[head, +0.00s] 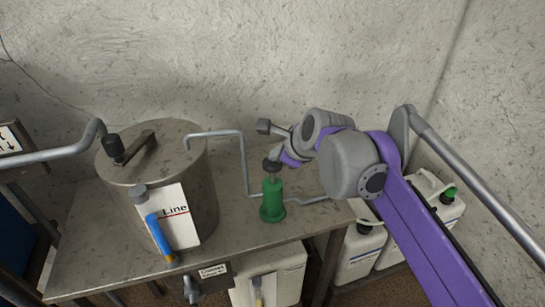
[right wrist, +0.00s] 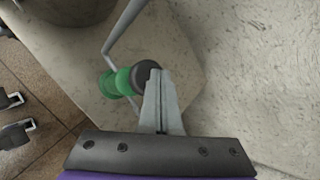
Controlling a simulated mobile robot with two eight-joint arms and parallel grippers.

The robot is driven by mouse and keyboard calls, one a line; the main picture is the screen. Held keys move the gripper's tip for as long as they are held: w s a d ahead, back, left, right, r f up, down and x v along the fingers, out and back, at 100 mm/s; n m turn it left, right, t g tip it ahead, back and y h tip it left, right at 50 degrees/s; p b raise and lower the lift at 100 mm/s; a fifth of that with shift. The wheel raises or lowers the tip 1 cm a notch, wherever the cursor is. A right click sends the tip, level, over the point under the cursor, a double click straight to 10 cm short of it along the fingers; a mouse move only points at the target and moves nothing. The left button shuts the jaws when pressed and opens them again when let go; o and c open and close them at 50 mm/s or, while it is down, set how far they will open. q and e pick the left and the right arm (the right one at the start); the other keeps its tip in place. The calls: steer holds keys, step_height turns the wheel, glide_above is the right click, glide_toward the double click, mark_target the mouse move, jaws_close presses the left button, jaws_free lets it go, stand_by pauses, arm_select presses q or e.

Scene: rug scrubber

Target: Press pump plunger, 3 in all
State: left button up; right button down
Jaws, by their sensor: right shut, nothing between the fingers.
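The green pump (head: 272,202) stands upright on the metal bench (head: 105,255), with a dark plunger knob (head: 271,166) on a thin rod at its top. In the right wrist view the green body (right wrist: 115,83) and the round dark knob (right wrist: 144,71) show just beyond my fingers. My right gripper (head: 281,156) is shut and empty, its fingertips (right wrist: 158,75) right at the knob's edge. I cannot tell whether they touch it. The right wrist partly blocks the view of the fingers. My left gripper is not in view.
A bent grey pipe (head: 243,160) runs from the pot to the pump's base. White jugs (head: 358,252) stand below at right. The wall is close behind.

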mark_target(276, 164)
steer(key=shift+r+p, duration=0.3)
steer(key=shift+r, duration=0.25)
steer(key=shift+r, duration=0.15)
step_height(276, 164, up, 5)
steer(key=p, duration=0.4)
stand_by(2.2)
